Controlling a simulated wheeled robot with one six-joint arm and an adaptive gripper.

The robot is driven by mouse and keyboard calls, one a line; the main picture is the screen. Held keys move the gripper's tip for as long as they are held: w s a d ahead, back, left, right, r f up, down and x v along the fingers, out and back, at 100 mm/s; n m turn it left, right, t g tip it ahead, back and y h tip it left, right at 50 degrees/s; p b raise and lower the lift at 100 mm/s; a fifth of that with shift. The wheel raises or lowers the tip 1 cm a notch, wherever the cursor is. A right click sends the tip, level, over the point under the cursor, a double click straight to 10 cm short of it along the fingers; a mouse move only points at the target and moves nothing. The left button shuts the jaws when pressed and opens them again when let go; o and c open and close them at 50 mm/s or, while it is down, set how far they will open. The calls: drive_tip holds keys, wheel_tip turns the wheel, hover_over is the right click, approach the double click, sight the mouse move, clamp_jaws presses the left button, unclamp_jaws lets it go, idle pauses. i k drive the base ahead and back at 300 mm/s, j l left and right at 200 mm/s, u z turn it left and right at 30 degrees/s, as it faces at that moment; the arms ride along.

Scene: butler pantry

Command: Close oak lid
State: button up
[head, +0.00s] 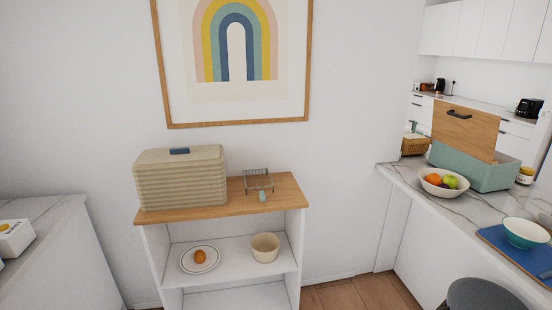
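The oak lid (472,134) stands raised and open, nearly upright, on the counter at the right of the head view. It is a light-brown wooden panel with a black handle (459,114) near its top edge. Below it is a sage-green box (492,179), partly hidden behind a fruit bowl. The inside of the box is mostly out of sight. My gripper is not in view.
A cream bowl of fruit (428,187) stands close in front of the green box. A blue tray (502,243) with a teal bowl (526,232) lies nearer on the marble counter (455,211). A grey seat (482,293) stands below. A shelf unit (215,212) holds a ribbed beige box (181,181).

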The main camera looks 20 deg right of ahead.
sight(473, 132)
drive_tip(key=i+z, duration=0.4)
drive_tip(key=i+j+z, duration=0.15)
drive_tip(key=z, duration=0.25)
drive_tip(key=i+j+z, duration=0.25)
drive_tip(key=z, duration=0.15)
drive_tip(key=i+j+z, duration=0.35)
